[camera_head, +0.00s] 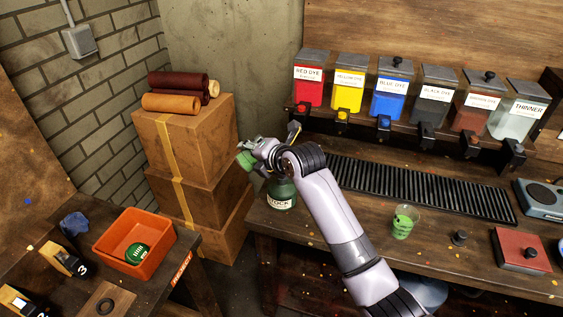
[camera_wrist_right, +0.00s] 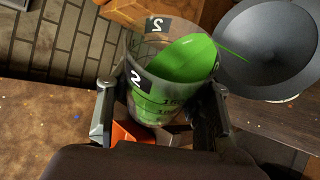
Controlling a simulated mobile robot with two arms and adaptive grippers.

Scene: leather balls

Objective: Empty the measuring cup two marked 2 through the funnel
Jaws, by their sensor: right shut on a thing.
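The clear measuring cup two, marked 2 (camera_wrist_right: 143,78), is held tilted in my right gripper (camera_wrist_right: 163,108), with fingers on both sides. It holds bright green liquid that reaches toward its rim. A thin green streak runs from the rim over the grey funnel (camera_wrist_right: 265,45), whose wide mouth is right beside the cup. In the head view my right gripper (camera_head: 268,153) is above the green bottle labelled STOCK (camera_head: 283,194), and the green-filled cup (camera_head: 245,161) shows at its left. The funnel is mostly hidden there by my arm. My left gripper is not in view.
Dye dispensers (camera_head: 390,95) line the back shelf above a black ribbed tray (camera_head: 400,188). Another cup with green liquid (camera_head: 403,222) stands on the bench. Stacked boxes (camera_head: 185,145) stand left of my gripper. An orange bin (camera_head: 115,240) holds a green ball (camera_head: 137,254).

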